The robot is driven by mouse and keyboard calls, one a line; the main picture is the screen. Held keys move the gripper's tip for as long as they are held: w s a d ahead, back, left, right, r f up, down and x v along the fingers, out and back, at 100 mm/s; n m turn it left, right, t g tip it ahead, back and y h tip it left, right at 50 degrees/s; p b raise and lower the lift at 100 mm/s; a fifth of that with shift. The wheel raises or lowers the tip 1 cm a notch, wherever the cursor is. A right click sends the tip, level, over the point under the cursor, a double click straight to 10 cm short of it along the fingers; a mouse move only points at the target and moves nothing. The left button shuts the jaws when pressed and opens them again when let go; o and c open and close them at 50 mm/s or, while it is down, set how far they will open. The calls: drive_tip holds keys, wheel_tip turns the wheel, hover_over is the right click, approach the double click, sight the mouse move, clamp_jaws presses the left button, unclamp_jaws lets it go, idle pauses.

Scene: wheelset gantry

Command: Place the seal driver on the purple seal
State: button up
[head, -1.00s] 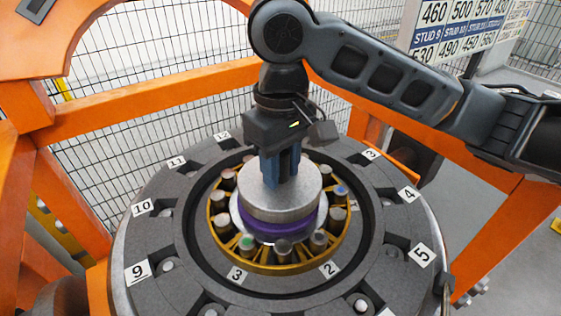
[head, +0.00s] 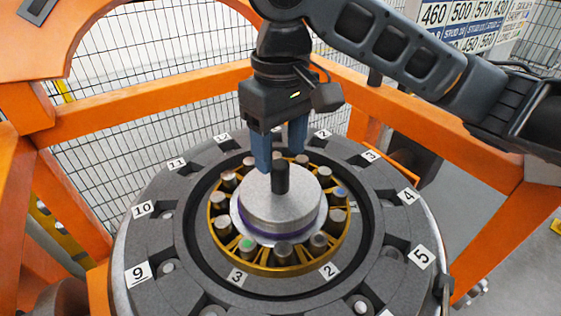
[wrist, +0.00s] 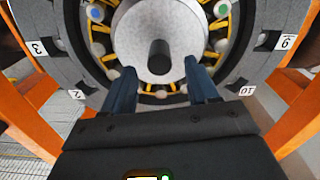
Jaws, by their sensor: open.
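The seal driver is a grey metal disc (head: 262,200) with a dark upright handle (head: 280,177). It sits at the centre of the hub, on the purple seal (head: 268,237), which shows only as a thin purple band under the disc's edge. My gripper (head: 279,163) is open above the driver, its two blue fingers on either side of the handle's top and apart from it. In the wrist view the driver's disc (wrist: 135,40) and handle (wrist: 160,55) lie ahead of the open fingers (wrist: 165,72). The seal is hidden there.
A yellow roller cage (head: 262,268) with several rollers surrounds the driver. Around it is a dark numbered ring (head: 180,240) with studs. Orange gantry beams (head: 150,98) stand behind and at the sides, with wire mesh beyond.

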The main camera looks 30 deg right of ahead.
wheel_tip(320, 180, up, 9)
drive_tip(key=shift+f, duration=0.2)
idle(0.6)
